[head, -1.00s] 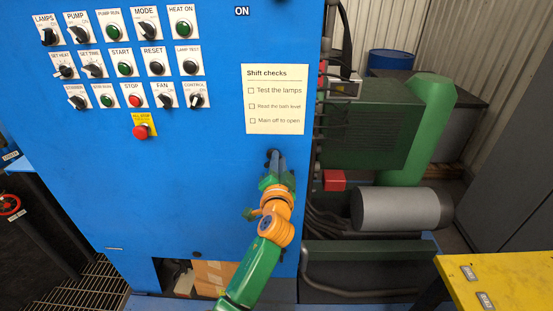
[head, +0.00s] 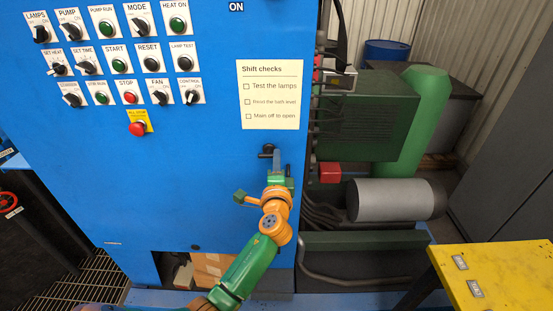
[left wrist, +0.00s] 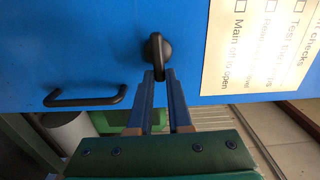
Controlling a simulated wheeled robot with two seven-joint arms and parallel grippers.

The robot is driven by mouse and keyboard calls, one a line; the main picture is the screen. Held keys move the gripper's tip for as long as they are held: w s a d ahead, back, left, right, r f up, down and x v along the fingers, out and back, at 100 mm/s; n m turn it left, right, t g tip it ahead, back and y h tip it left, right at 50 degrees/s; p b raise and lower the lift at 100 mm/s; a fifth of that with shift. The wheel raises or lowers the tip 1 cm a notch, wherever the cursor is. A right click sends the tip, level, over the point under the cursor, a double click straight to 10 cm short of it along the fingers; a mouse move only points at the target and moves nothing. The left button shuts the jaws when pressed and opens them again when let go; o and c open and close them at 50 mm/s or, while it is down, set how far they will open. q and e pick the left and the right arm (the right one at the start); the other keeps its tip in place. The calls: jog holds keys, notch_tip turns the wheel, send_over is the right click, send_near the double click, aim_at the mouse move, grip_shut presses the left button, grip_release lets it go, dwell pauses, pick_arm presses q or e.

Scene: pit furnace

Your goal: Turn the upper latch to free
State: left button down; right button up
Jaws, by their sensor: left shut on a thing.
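The upper latch is a black knob with a lever (head: 267,151) on the blue cabinet front, just below the shift checks sheet. In the left wrist view the latch (left wrist: 160,48) shows close up, its lever running down between my fingertips. Seen from the head, the lever lies about level and points right. My left gripper (head: 278,160) is shut on the lever's end; its blue fingers also show in the left wrist view (left wrist: 158,82). The fingers hide part of the lever in the head view. My right gripper is not in view.
A black bar handle (left wrist: 85,98) is on the blue front below the latch. The switch panel with a red stop button (head: 137,128) is up and left. Green machinery (head: 365,125) and a grey cylinder (head: 395,200) stand right. A yellow table (head: 505,270) is at lower right.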

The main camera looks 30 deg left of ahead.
pick_arm(q)
jog(key=shift+f+m, duration=0.1)
jog(key=shift+m, duration=0.2)
jog(key=c, duration=0.8)
grip_release()
jog(key=shift+c, duration=0.2)
jog(key=b+v, duration=0.1)
jog(key=v, duration=0.6)
